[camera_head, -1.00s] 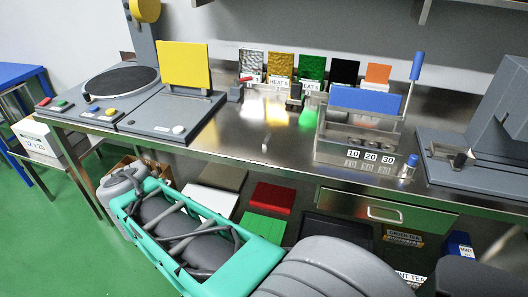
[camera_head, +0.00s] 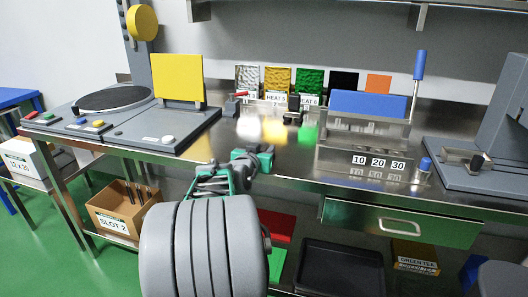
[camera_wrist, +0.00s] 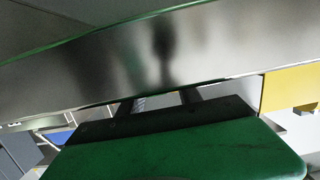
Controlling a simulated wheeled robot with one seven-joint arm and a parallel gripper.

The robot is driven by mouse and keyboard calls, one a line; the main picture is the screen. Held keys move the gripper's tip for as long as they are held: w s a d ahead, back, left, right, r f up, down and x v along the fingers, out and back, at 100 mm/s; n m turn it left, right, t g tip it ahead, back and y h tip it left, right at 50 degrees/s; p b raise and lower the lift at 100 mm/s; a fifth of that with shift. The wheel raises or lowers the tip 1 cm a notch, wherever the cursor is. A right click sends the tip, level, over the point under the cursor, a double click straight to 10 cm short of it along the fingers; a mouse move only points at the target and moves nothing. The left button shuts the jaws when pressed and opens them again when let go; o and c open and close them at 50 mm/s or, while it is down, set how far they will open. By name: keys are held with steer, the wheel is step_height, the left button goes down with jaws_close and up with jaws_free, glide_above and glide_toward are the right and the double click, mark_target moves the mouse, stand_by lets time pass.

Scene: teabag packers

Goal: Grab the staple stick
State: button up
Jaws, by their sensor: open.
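I cannot pick out a staple stick for certain in either view. My gripper (camera_head: 258,158), green and dark grey, is at the front edge of the steel table (camera_head: 300,160). It is open, with nothing visible between the fingers. In the wrist view its green body fills the bottom, and two dark fingers (camera_wrist: 157,103) point toward a blurred steel surface (camera_wrist: 110,60). A small thin item stood near the table's front edge earlier; my gripper is now in front of that area.
Colored panels stand along the table's back, including a green one (camera_head: 310,83). A clear holder marked 10, 20, 30 (camera_head: 340,160) is to the right. A grey machine (camera_head: 455,165) is at far right. A cardboard box (camera_head: 120,213) sits low left. A drawer (camera_head: 400,222) is below the tabletop.

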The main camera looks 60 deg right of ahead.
jaws_close()
stand_by(0.4)
